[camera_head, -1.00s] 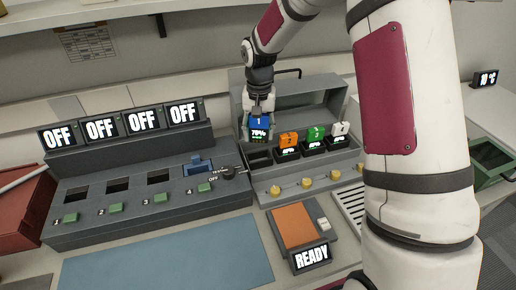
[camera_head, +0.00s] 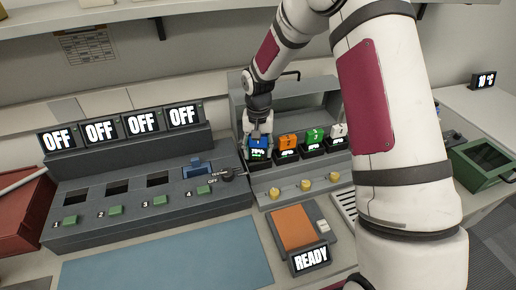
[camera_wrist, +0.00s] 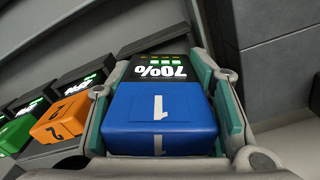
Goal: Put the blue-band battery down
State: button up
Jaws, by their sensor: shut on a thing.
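The blue-band battery (camera_head: 260,144), marked 1, is at the leftmost slot of the grey battery rack (camera_head: 262,180). In the wrist view the blue-band battery (camera_wrist: 160,120) fills the middle, its display reading 70%. My gripper (camera_head: 258,137) is shut on it from above, with a finger on each side in the wrist view (camera_wrist: 165,100). Its lower part is hidden, so I cannot tell if it is fully seated. An orange battery (camera_head: 288,143), a green battery (camera_head: 312,137) and a white battery (camera_head: 337,132) stand in the slots to the right.
A grey console (camera_head: 140,215) with several dark slots and four-sided OFF displays (camera_head: 142,122) stands left. An orange-topped scale-like unit (camera_head: 295,228) reading READY is in front. A blue mat (camera_head: 165,255) lies clear. A green bin (camera_head: 485,165) is at the right.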

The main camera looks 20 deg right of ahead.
jog(key=o, duration=1.4)
jog(key=shift+c, duration=0.2)
